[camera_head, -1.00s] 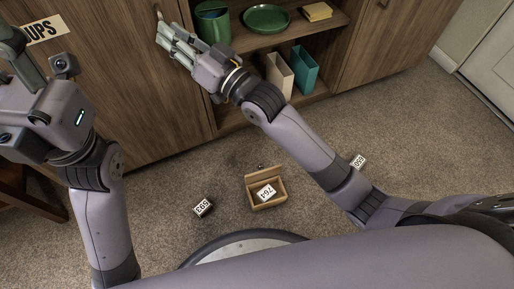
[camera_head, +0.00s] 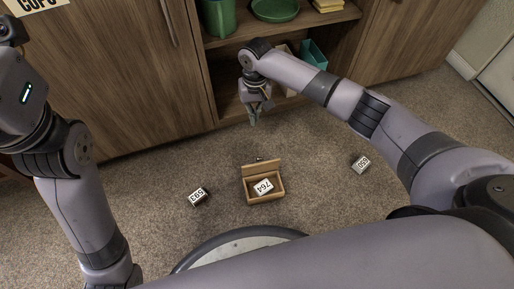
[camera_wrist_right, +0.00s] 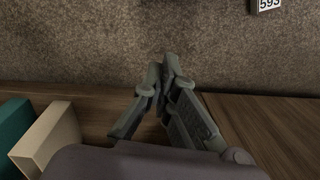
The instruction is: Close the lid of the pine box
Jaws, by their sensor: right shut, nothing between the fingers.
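The pine box (camera_head: 265,199) sits on the carpet in the head view, a small light-wood box with a white label reading 764 inside it. Its lid (camera_head: 262,168) stands raised along the far edge, so the box is open. My right gripper (camera_head: 254,121) hangs pointing down in front of the cabinet shelves, beyond the box and apart from it. In the right wrist view its fingers (camera_wrist_right: 166,58) meet at the tips, shut and empty. The box is not in the right wrist view. My left arm is at the left edge of the head view, and its fingers are out of frame.
A dark block labelled 593 (camera_head: 199,196) lies left of the box and also shows in the right wrist view (camera_wrist_right: 267,6). Another labelled block (camera_head: 361,164) lies to the right. The cabinet (camera_head: 130,90) with shelves stands behind.

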